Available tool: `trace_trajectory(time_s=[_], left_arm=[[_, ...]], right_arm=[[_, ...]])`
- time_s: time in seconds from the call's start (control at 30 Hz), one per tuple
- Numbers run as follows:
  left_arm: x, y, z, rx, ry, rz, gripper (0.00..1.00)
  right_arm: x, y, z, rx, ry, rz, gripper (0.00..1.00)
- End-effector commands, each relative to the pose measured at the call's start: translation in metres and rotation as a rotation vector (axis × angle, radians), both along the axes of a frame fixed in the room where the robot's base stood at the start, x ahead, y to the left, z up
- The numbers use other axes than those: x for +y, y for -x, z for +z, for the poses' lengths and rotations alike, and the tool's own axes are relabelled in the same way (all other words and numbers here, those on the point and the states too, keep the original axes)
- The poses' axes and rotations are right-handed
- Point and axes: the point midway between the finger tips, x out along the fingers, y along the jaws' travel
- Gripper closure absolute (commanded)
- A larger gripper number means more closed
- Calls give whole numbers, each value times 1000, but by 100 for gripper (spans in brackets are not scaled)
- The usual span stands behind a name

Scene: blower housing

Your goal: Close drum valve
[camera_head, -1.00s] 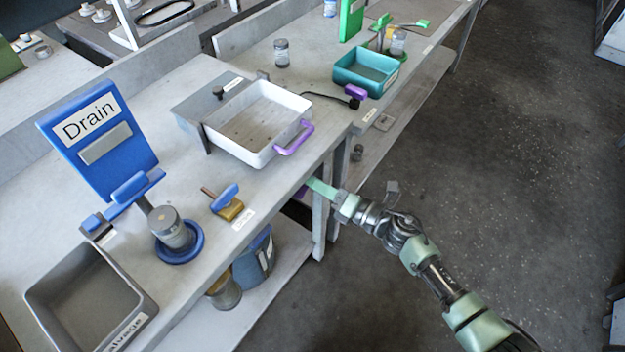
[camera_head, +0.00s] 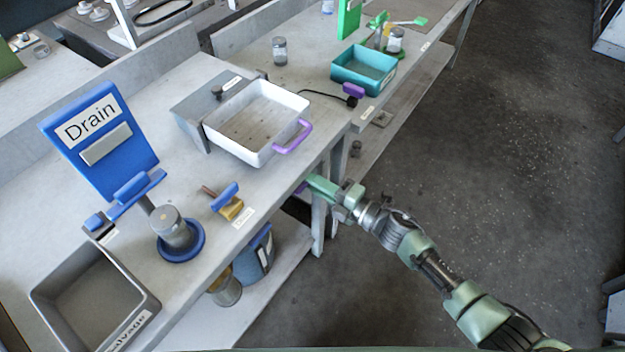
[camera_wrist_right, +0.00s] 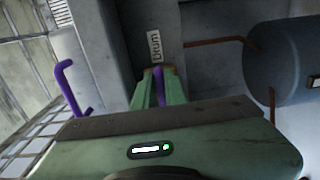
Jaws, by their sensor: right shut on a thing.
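The drum valve's purple handle (camera_wrist_right: 159,86) stands between my right gripper's fingers in the right wrist view, just below a label reading "Drum" (camera_wrist_right: 155,46). My right gripper (camera_wrist_right: 158,88) is shut on this handle. In the head view, my right gripper (camera_head: 316,184) reaches under the front edge of the bench, where a bit of purple (camera_head: 301,188) shows beside its tips. The fingers hide most of the valve, so its exact angle is hard to tell. A grey-blue drum (camera_wrist_right: 288,62) with copper pipes is at the right of the wrist view. My left gripper is out of view.
Above my right gripper, a white tray with a purple handle (camera_head: 293,138) sits on the bench (camera_head: 185,265). A bench leg (camera_head: 319,225) stands close to the gripper. A blue drain panel (camera_head: 100,140) is at left. Open floor (camera_head: 500,150) lies at right.

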Motion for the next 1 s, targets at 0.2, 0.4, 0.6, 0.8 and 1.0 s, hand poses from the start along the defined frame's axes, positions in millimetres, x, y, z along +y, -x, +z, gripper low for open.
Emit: trace_trajectory(time_s=[0.2,0.4,0.6,0.8,1.0], left_arm=[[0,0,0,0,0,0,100],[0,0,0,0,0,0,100],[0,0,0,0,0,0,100],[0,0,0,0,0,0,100],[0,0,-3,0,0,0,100]], right_arm=[[-1,-1,-1,9,-5,-3,100],[-1,-1,-1,9,-5,-3,100],[-1,0,-1,8,-4,-2,66],[-1,0,-1,7,-4,-1,66],[-19,13,-3,9,-1,-1,66]])
